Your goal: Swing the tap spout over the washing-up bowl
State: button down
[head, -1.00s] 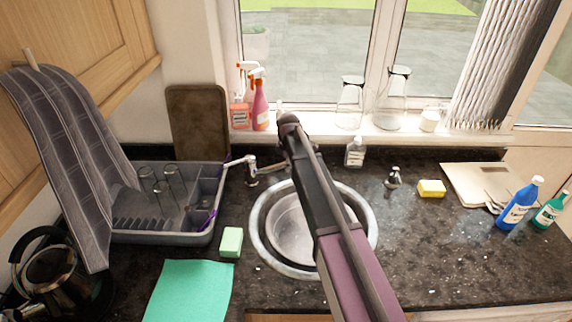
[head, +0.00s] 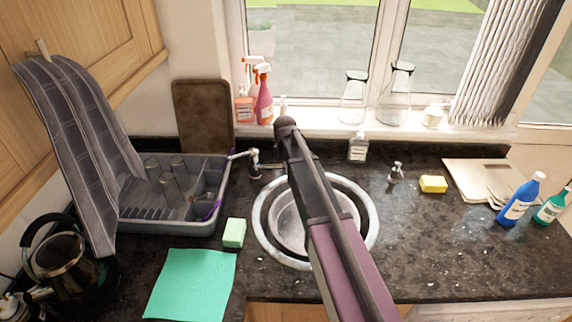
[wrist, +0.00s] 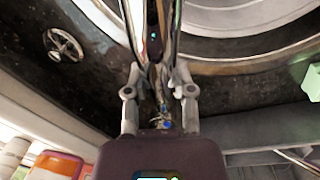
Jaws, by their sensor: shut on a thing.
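The chrome tap (head: 254,165) stands on the counter behind the left rim of the round sink. Its spout (head: 271,167) runs right and disappears behind my arm in the head view. The grey washing-up bowl (head: 284,222) sits inside the sink, partly covered by my arm; its pale curve also shows at the top of the wrist view (wrist: 235,17). My gripper (wrist: 154,55) is behind the arm in the head view. In the wrist view its fingers are closed together around a narrow part, apparently the spout. The spout's free end is hidden, so I cannot tell whether it is over the bowl.
A drying rack (head: 140,215) with glasses and a green sponge (head: 234,233) lie left of the sink. A soap bottle (head: 358,148), chrome fitting (head: 396,172) and yellow sponge (head: 433,184) are right. Spray bottles (head: 263,97) and glass jars (head: 395,97) line the sill.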

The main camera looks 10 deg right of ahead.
jog(key=shift+s+a+m, duration=1.2)
jog(key=shift+a+m, duration=0.05)
jog(key=shift+m, duration=0.15)
jog(key=shift+c, duration=2.2)
grip_release()
jog(key=shift+s+r, duration=0.1)
